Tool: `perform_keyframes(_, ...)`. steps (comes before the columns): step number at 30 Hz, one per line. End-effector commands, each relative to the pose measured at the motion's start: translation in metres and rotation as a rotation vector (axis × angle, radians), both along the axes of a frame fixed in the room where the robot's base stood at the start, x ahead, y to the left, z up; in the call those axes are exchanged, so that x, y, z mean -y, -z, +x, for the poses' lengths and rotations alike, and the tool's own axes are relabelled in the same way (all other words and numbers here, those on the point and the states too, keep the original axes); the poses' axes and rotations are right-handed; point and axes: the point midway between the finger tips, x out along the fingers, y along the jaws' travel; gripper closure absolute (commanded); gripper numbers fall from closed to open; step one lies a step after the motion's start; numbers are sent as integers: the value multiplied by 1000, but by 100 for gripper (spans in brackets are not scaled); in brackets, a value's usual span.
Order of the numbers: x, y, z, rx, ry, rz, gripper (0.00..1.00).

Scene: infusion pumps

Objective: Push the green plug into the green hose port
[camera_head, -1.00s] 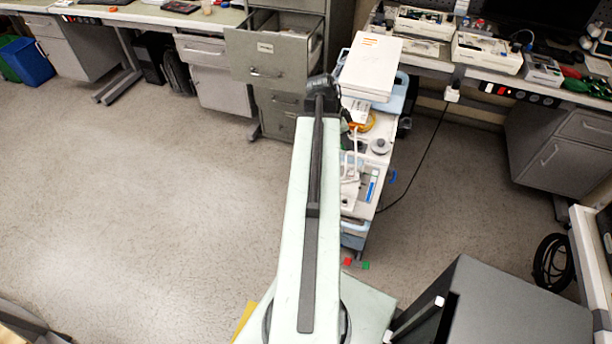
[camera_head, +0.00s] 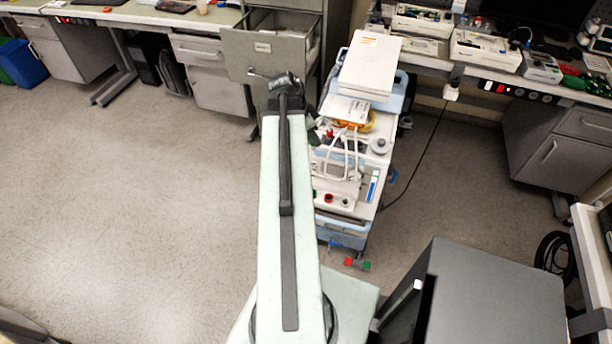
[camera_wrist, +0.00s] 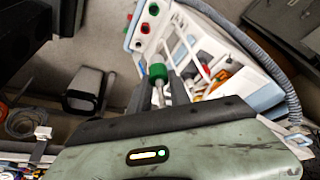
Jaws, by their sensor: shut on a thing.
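In the wrist view, my gripper (camera_wrist: 170,92) is shut on the green plug (camera_wrist: 158,72), which sits between the fingertips. The green hose port (camera_wrist: 145,28) is on the pale front panel beyond the plug, beside a red port (camera_wrist: 153,9). The plug and the green port appear apart in the picture; the exact gap in depth cannot be told. In the head view, the panel's red port (camera_head: 329,198) shows on the cart front, to the right of my arm. My gripper and the plug cannot be made out clearly there.
The white and blue cart (camera_head: 345,225) carries looped white hoses (camera_head: 340,150) and a white box (camera_head: 371,62). A grey corrugated hose (camera_wrist: 270,65) curves along the right in the wrist view. A drawer cabinet (camera_head: 268,52) stands behind. The floor at left is clear.

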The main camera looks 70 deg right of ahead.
Motion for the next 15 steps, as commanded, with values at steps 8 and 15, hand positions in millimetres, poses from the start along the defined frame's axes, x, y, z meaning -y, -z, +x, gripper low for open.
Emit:
perform_keyframes(8, 5, 15, -8, 0, 21, 0, 100)
perform_keyframes(15, 11, 116, -10, 0, 98, 1, 100)
